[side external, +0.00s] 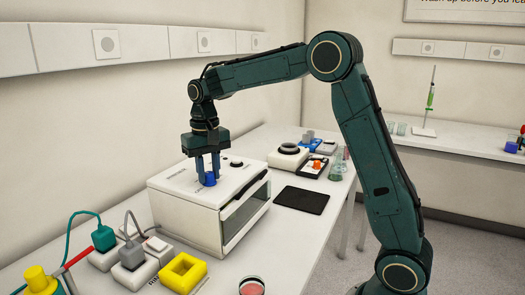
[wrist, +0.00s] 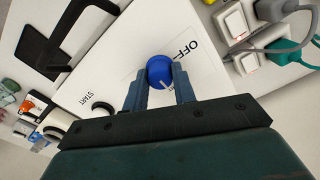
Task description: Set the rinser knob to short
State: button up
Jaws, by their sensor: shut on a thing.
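The white rinser box (side external: 195,213) stands on the bench and has a dark window on its front. Its blue knob (side external: 210,181) is on the top panel. My gripper (side external: 208,178) points down from above with one finger on each side of the knob, shut on it. In the wrist view the blue knob (wrist: 159,68) sits between the fingertips of my gripper (wrist: 160,75). A pale pointer line shows on the knob's lower edge. The word OFF is printed at its upper right. A black button (wrist: 102,108) labelled START is at lower left. No "short" mark is readable.
Teal (side external: 103,237) and grey (side external: 131,256) plugs with cables stand in sockets left of the box. A yellow hollow block (side external: 168,275) is near the front. A black mat (side external: 302,200) lies right of the box, with small instruments and a flask (side external: 337,168) behind.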

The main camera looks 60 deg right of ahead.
aim_at(209, 174)
jog(key=o, duration=1)
jog(key=shift+r, duration=0.15)
notch_tip(209, 174, up, 14)
jog(key=shift+f, duration=0.25)
jog(key=shift+s, duration=0.1)
dwell(0.5)
